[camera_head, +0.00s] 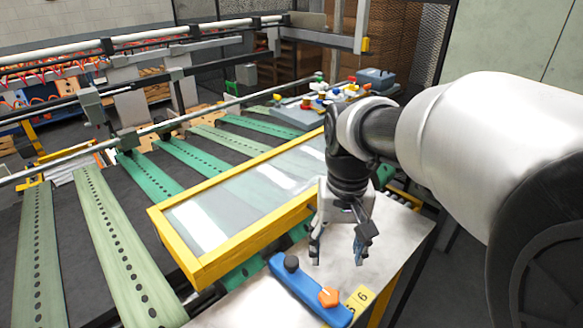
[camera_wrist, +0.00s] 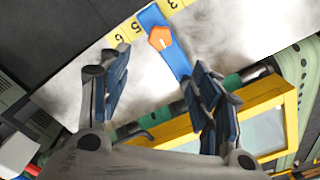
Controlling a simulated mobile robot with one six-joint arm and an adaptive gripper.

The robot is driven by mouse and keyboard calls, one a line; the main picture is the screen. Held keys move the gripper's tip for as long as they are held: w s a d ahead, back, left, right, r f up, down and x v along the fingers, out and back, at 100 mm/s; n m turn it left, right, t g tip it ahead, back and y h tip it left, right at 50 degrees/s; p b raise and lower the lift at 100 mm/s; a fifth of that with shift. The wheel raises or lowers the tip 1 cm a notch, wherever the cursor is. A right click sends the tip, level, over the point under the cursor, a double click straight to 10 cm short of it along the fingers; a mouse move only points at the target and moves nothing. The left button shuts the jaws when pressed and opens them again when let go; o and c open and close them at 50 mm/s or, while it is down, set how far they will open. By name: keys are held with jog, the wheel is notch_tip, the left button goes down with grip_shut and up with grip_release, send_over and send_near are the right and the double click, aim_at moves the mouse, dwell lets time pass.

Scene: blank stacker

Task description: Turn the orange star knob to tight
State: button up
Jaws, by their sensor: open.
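The orange star knob (camera_head: 328,297) sits on a blue bar (camera_head: 297,287) that lies on the pale metal table. A black round knob (camera_head: 291,263) is at the bar's far end. My gripper (camera_head: 338,252) is open and empty above the table, up and to the right of the orange knob in the head view. In the wrist view the orange knob (camera_wrist: 160,38) shows beyond and between the open fingers (camera_wrist: 155,85), apart from them. A light mark shows on its face, but I cannot read how tight it is.
A yellow number strip (camera_head: 360,298) lies beside the bar's near end. A yellow-framed clear panel (camera_head: 190,243) stands left of my gripper. Green slotted slats (camera_head: 125,250) lie further left. The metal table (camera_head: 395,240) is bare to the right.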

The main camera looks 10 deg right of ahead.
aim_at(330, 295)
notch_tip(330, 295, down, 16)
jog(key=b, duration=0.3)
jog(key=shift+r, duration=0.2)
jog(key=c, duration=1.1)
